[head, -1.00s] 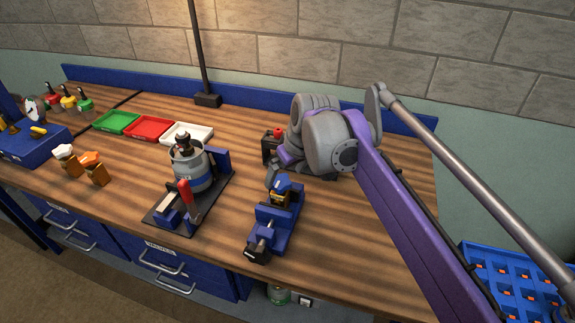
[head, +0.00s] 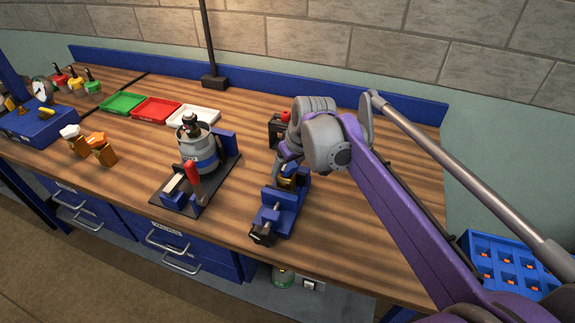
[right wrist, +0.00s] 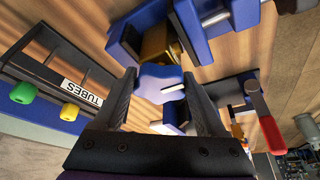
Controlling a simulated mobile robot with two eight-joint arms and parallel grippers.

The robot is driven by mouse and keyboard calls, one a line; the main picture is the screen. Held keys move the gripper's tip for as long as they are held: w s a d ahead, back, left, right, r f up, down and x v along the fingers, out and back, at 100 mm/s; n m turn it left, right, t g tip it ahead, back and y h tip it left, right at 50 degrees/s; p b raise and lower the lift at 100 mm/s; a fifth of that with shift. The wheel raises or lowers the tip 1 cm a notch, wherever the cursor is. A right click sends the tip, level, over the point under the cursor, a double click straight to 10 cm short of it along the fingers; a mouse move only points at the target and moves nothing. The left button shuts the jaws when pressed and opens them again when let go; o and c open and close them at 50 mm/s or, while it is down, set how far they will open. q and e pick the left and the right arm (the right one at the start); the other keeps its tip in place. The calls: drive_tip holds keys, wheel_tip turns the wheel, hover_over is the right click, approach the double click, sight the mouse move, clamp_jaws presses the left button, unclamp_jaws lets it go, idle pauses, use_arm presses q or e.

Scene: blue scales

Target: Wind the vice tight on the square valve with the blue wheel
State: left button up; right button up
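The blue vice (head: 275,216) stands on the bench, a dark block at its near end. A brass valve (head: 288,183) sits between its jaws; the brass body also shows in the right wrist view (right wrist: 157,42). The valve's blue wheel (right wrist: 162,84) is in the right wrist view, between my right gripper's fingertips. My right gripper (right wrist: 161,82) is open around the wheel, with narrow gaps at the sides; I cannot tell whether a finger touches. In the head view my right gripper (head: 282,166) reaches down over the valve and hides the wheel. My left gripper is not in view.
A grey canister (head: 198,150) in a red-handled clamp (head: 193,172) stands left of the vice. A black holder (head: 276,130) is close behind my gripper. Green (head: 122,103), red (head: 156,110) and white (head: 194,118) trays lie farther back. Bench right of the vice looks clear.

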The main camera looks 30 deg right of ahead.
clamp_jaws()
drive_tip(key=shift+w+d, duration=0.15)
drive_tip(key=shift+w, duration=0.05)
idle(0.3)
drive_tip(key=o, duration=0.8)
unclamp_jaws()
drive_tip(key=p+v, duration=0.1)
drive_tip(key=v, duration=1)
